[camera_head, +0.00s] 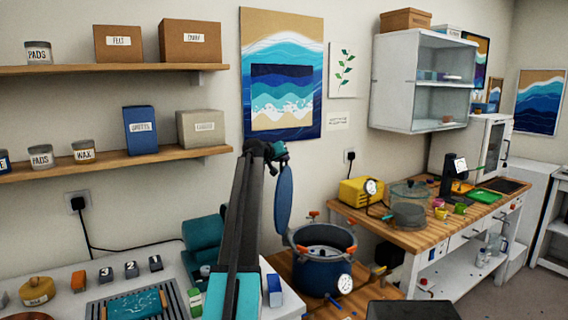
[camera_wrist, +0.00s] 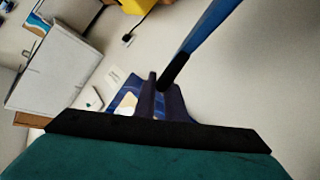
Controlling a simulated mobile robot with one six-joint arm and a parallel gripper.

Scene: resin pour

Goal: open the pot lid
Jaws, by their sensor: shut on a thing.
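The blue pot (camera_head: 322,272) stands on the wooden bench with its top open; its inside shows. Its blue lid (camera_head: 283,198) stands nearly upright above the pot's left rim, seen almost edge-on. Whether a hinge joins lid and pot I cannot tell. My gripper (camera_head: 270,150) is at the lid's upper end, shut on the lid's handle. In the wrist view the lid (camera_wrist: 208,32) shows as a blue strip, with the black handle (camera_wrist: 172,72) at my gripper's fingers (camera_wrist: 160,100). The grip itself is partly hidden.
Orange clamps (camera_head: 351,249) sit around the pot's rim, and a gauge (camera_head: 345,283) is on its front. A yellow device (camera_head: 360,191) and a glass vessel (camera_head: 410,192) stand on the workbench at right. A wall cabinet (camera_head: 390,85) hangs above. Shelves (camera_head: 110,164) are at left.

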